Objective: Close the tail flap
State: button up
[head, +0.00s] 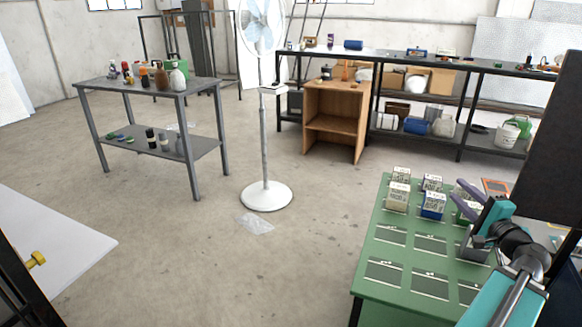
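I cannot make out which part is the tail flap. Several small printed cartons stand on the green table (397,248) at the lower right. The fingers partly cover that carton. I cannot tell whether they touch it or how far apart they are.
Dark rectangular plates (429,284) lie in rows on the green table. A white panel (60,235) with a yellow knob (36,259) is at the lower left. A white fan (265,195), a grey table (150,88) and a shelf bench (400,56) stand farther back. The floor between is mostly clear.

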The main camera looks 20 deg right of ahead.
aim_at(69, 249)
jog(key=u, duration=0.1)
jog(key=i, duration=3.15)
jog(key=z, duration=1.55)
jog(key=k, duration=0.15)
jog(key=u, duration=2.9)
